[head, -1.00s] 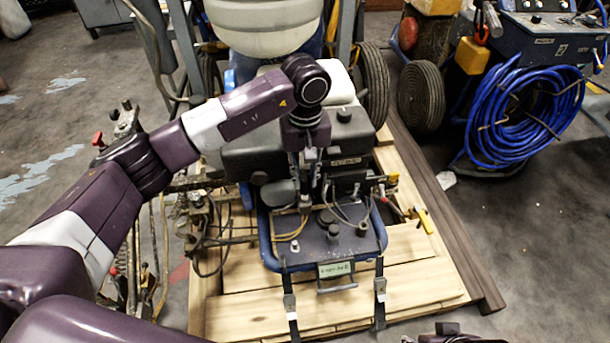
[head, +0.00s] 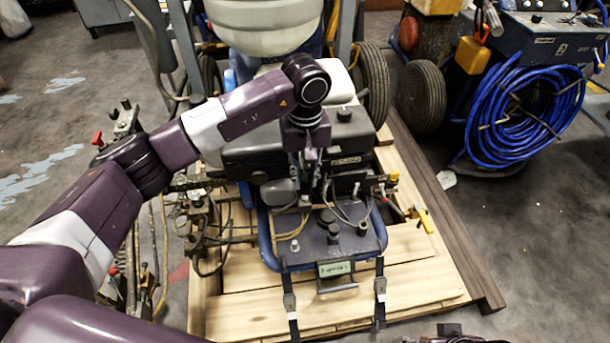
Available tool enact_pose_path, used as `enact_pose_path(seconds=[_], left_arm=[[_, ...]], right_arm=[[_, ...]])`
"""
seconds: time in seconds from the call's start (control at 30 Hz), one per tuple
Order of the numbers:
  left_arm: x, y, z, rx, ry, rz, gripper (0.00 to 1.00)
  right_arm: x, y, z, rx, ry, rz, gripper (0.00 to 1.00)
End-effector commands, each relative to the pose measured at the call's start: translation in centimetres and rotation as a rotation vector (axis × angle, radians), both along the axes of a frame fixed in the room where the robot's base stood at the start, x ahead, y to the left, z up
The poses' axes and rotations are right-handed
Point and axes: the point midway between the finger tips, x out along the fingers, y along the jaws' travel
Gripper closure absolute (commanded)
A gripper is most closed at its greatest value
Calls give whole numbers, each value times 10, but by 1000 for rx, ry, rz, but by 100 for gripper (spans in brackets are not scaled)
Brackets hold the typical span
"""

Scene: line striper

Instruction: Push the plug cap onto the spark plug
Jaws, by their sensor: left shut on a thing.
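My left gripper (head: 306,188) points straight down over the front of the dark engine (head: 250,155), with its fingers close together. It is shut on a small dark thing at its fingertips, which looks like the plug cap; the fingers mostly cover it. A thin dark lead (head: 341,212) curves down just right of the fingers. I cannot make out the spark plug, which is hidden or too small behind the gripper. Whether cap and plug touch cannot be told from here.
The engine machine stands on a wooden pallet (head: 250,305), with straps at its front. A black plate with knobs (head: 318,248) lies below the gripper. Hoses and levers crowd the left. A blue hose coil (head: 525,115) hangs at the right. A bit of my right arm shows at the bottom edge.

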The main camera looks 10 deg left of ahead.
Motion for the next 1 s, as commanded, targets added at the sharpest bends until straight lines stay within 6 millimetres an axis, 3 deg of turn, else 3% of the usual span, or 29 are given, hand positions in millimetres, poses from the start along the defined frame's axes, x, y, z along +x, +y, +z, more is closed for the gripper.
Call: enact_pose_path(seconds=[0.67, 0.7, 0.87, 1.0], left_arm=[[0, 0, -18, 0, 0, 1, 100], [0, 0, -17, 0, 0, 1, 78], [0, 0, -17, 0, 0, 1, 61], [0, 0, -17, 0, 0, 0, 61]], right_arm=[[-3, 1, 9, 4, -14, -3, 60], [-5, 1, 12, 5, -12, -3, 60], [-6, 1, 12, 5, -11, -3, 60], [-6, 0, 11, 4, -11, -3, 60]])
